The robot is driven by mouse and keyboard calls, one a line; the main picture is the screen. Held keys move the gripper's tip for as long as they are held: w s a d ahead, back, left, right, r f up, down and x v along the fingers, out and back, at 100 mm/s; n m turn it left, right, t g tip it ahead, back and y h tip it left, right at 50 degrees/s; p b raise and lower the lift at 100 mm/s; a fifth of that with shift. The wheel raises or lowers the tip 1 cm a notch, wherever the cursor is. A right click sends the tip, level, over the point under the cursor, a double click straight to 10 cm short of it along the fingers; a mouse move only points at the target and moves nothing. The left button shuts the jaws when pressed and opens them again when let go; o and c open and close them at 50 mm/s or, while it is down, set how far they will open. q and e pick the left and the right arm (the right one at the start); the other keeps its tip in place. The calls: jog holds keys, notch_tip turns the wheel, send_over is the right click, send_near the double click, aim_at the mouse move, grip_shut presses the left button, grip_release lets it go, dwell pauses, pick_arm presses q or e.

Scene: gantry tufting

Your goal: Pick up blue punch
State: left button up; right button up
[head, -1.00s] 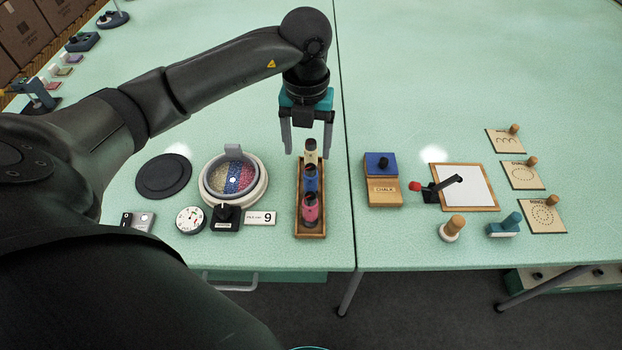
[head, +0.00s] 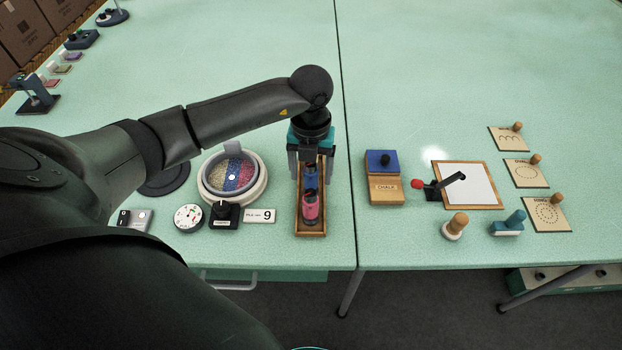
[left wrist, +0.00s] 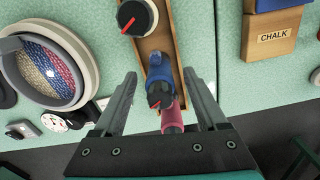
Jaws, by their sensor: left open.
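The blue punch (head: 310,180) stands in a narrow wooden tray (head: 312,234), between a pink punch (head: 310,208) in front and a cream punch behind. My left gripper (head: 308,174) is open, pointing down over the tray, and hides the cream punch in the head view. In the left wrist view the blue punch (left wrist: 158,72) shows between the open fingers (left wrist: 160,78), one on each side, with no visible grip. The dark-capped cream punch (left wrist: 135,16) is beyond the fingertips and the pink punch (left wrist: 171,114) is nearer the palm. My right gripper is not in view.
A chalk box (head: 385,190) and a white board (head: 466,185) are to the right.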

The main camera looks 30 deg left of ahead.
pick_arm(q)
grip_shut()
dwell(0.4)
jog(key=shift+r, duration=0.1)
notch_tip(320, 180, up, 20)
jog(key=p, duration=0.2)
jog(key=shift+p, duration=0.4)
jog(key=c, duration=0.7)
grip_release()
grip_shut()
